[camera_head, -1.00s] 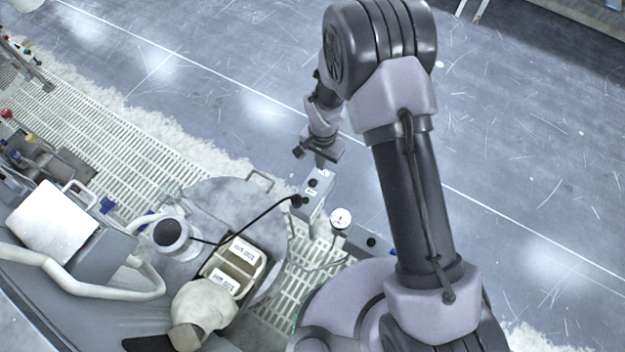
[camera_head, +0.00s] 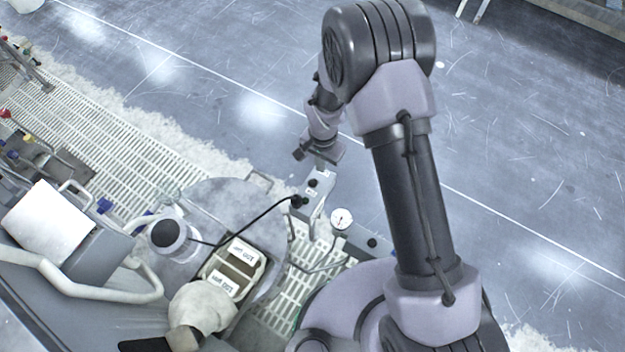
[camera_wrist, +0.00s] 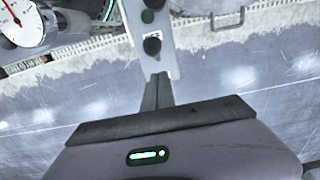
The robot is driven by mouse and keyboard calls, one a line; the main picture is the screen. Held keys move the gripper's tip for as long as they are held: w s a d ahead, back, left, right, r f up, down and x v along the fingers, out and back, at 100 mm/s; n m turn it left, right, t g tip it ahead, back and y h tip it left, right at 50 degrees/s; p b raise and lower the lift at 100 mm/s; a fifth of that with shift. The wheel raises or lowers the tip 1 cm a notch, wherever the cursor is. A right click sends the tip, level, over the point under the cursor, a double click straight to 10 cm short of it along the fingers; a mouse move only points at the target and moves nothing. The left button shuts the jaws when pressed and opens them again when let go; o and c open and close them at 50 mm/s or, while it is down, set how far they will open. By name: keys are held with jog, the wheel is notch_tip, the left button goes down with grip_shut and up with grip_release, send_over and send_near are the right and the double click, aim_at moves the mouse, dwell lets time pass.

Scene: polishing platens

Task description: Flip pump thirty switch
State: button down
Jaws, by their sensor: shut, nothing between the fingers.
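A narrow grey control box (camera_head: 319,188) stands at the platform's far edge in the head view, with small dark controls and a black cable plugged in. In the wrist view the box face (camera_wrist: 140,30) carries a green round control (camera_wrist: 147,16) and a black knob-like switch (camera_wrist: 152,46). Any pump label is too small to read. My gripper (camera_wrist: 157,78) is shut and empty, its fingertips just below the black switch in the picture. Whether they touch the box, I cannot tell. In the head view my gripper (camera_head: 322,162) is over the box's far end.
A white dial gauge (camera_head: 341,219) stands right of the box. A round grey platen (camera_head: 215,190) and a divided tray (camera_head: 262,270) with labelled cards lie to the left. White grating (camera_head: 130,150) runs along the platform. The grey floor beyond is open.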

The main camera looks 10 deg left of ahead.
jog(key=shift+f+b, duration=0.85)
jog(key=shift+f, duration=0.25)
dwell(0.4)
notch_tip(320, 180, up, 7)
jog(key=p, duration=0.4)
dwell(0.4)
